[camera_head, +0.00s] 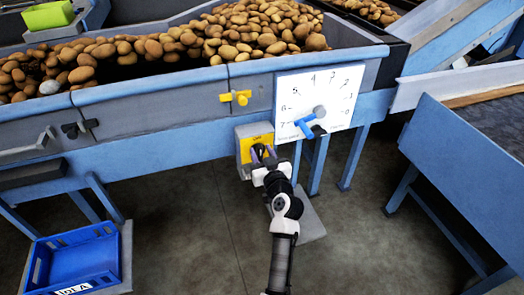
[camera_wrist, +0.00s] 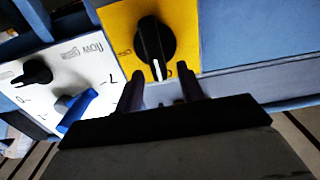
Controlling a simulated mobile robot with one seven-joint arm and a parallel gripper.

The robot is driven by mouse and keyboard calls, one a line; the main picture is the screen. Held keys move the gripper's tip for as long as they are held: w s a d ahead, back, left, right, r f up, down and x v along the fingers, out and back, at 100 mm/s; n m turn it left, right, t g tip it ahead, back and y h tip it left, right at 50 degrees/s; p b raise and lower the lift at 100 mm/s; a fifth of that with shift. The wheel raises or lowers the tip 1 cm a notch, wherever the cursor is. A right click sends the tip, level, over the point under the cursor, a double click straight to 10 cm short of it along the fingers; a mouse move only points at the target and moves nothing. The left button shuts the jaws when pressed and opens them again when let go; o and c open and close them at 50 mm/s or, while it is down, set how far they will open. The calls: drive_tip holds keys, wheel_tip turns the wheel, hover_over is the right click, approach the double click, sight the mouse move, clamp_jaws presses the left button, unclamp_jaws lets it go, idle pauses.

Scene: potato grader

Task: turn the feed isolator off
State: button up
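The feed isolator is a grey box with a yellow plate (camera_head: 257,143) on the blue machine's side. In the wrist view its yellow plate (camera_wrist: 188,40) carries a black rotary knob (camera_wrist: 155,42) with a white pointer line. The line points down the picture, toward a mark partly hidden by my gripper; small lettering that looks like OFF is left of the knob. My gripper (camera_wrist: 163,90) is open, its two fingers apart and pointing at the knob. The knob lies just beyond the fingertips, and contact cannot be seen. In the head view my gripper (camera_head: 263,156) is in front of the box.
A white numbered dial plate (camera_head: 335,85) with a blue lever (camera_head: 303,124) and a grey knob is close right of the isolator. A yellow handle (camera_head: 235,97) is above it. Potatoes (camera_head: 250,30) fill the hopper. A blue crate (camera_head: 75,262) stands lower left.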

drive_tip(key=shift+w, duration=0.1)
clamp_jaws()
idle(0.4)
drive_tip(key=m, duration=0.3)
drive_tip(key=d+m, duration=0.1)
drive_tip(key=m, duration=0.2)
drive_tip(key=f+m, duration=0.1)
drive_tip(key=m, duration=0.2)
drive_tip(key=shift+w+d, duration=0.3)
drive_tip(key=shift+d, duration=0.1)
drive_tip(key=shift+w+d+f+m+p, duration=0.15)
drive_tip(key=shift+f+m+p, duration=0.15)
drive_tip(key=shift+m, duration=1.2)
drive_tip(key=shift+s+d+f+m+p, duration=0.1)
drive_tip(key=shift+f+m+p, duration=0.15)
drive_tip(key=shift+m, duration=1.25)
drive_tip(key=shift+w+d+f+m+p, duration=0.15)
drive_tip(key=shift+f+m+p, duration=0.15)
drive_tip(key=shift+m, duration=1.2)
drive_tip(key=shift+s, duration=0.1)
